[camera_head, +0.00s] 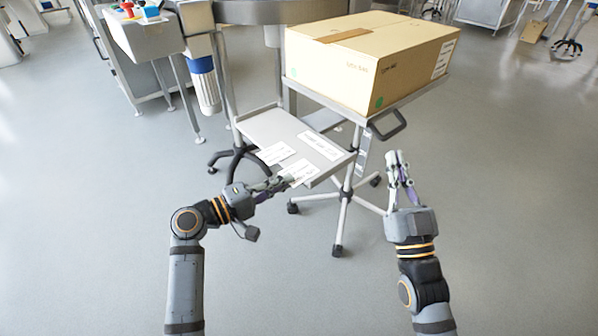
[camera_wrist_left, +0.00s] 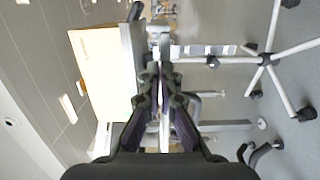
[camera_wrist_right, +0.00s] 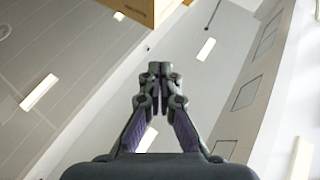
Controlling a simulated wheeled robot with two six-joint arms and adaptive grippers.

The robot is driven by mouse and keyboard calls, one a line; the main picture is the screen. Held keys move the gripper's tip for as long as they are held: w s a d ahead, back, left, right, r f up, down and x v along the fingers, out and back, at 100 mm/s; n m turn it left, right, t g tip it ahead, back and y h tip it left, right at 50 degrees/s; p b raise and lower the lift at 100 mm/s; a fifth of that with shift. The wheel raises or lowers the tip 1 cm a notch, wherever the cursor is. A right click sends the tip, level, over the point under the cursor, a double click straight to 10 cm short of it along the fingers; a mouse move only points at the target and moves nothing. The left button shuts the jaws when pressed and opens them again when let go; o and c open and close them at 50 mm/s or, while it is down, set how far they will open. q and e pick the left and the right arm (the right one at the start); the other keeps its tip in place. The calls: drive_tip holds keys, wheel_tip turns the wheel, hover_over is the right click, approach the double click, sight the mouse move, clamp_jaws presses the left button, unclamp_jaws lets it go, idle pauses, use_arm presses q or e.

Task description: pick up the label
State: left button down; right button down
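A white label (camera_head: 299,171) with dark print is at the front edge of the lower tray (camera_head: 262,124) in the head view. My left gripper (camera_head: 287,181) reaches it from the left, and its fingers overlap the label's near side. In the left wrist view its fingertips (camera_wrist_left: 160,72) are together, with a thin pale strip between the fingers that looks like the label edge-on. Two more white labels lie on the tray, one at left (camera_head: 277,153) and one at right (camera_head: 320,144). My right gripper (camera_head: 398,160) is shut and empty, right of the cart; its closed tips show in the right wrist view (camera_wrist_right: 160,70).
A large cardboard box (camera_head: 375,62) stands on the cart's upper shelf, above and right of the tray. A cart handle (camera_head: 388,125) sticks out near my right gripper. Wheeled legs (camera_head: 340,215) stand below.

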idle(0.4)
